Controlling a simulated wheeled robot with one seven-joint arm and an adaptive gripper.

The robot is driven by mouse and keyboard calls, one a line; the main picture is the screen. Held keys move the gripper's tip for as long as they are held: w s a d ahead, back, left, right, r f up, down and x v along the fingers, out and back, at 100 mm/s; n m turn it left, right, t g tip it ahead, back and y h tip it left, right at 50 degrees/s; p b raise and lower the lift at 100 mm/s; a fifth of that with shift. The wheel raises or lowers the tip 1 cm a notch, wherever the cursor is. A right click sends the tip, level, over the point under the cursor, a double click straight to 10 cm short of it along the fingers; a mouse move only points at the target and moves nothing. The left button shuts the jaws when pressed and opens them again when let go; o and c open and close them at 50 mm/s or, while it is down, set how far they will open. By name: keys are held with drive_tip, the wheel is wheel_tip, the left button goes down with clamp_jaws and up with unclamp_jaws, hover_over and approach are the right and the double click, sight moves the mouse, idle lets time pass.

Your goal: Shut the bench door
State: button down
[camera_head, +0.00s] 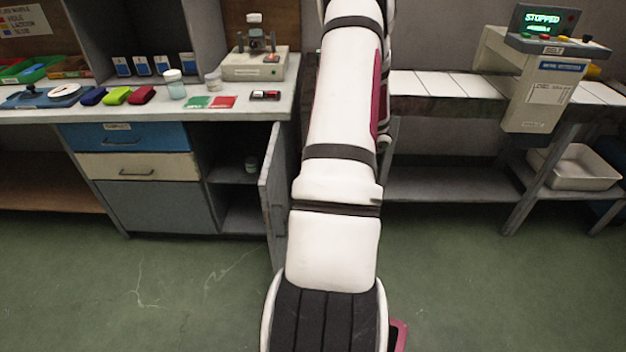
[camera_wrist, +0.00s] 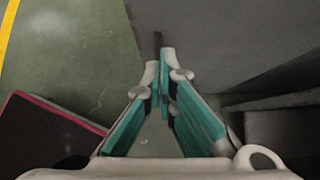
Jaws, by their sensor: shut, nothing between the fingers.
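The bench door (camera_head: 272,195) is a grey panel standing open at the right end of the bench cupboard, swung out toward me. The cupboard opening (camera_head: 238,165) shows dark inside, with a shelf. My arm hides part of the area right of the door. My gripper is not visible in the head view. In the wrist view my gripper (camera_wrist: 164,62) is shut and empty, its fingertips beside a large grey panel (camera_wrist: 225,40) that looks like the door. A small dark upright piece lies just beyond the tips. I cannot tell whether they touch.
The bench top (camera_head: 60,114) holds a jar (camera_head: 174,84), coloured pouches (camera_head: 117,95) and a small device (camera_head: 255,64). Drawers (camera_head: 135,166) are left of the opening. A conveyor (camera_head: 440,84) with a control box (camera_head: 540,90) reading "STOPPED" stands at right. Green floor in front is clear.

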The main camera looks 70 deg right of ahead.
sight(271, 199)
drive_tip(key=shift+w+a+f+b, duration=0.1)
drive_tip(key=shift+w+a+f, duration=0.3)
drive_tip(key=shift+w, duration=0.55)
drive_tip(key=shift+w+a+f+b, duration=0.15)
drive_tip(key=shift+w+a+f, duration=0.2)
drive_tip(key=shift+w, duration=0.6)
drive_tip(key=shift+w+a+f+b, duration=0.1)
drive_tip(key=shift+w+a+f, duration=0.25)
drive_tip(key=shift+w, duration=0.6)
drive_tip(key=shift+w+a, duration=0.1)
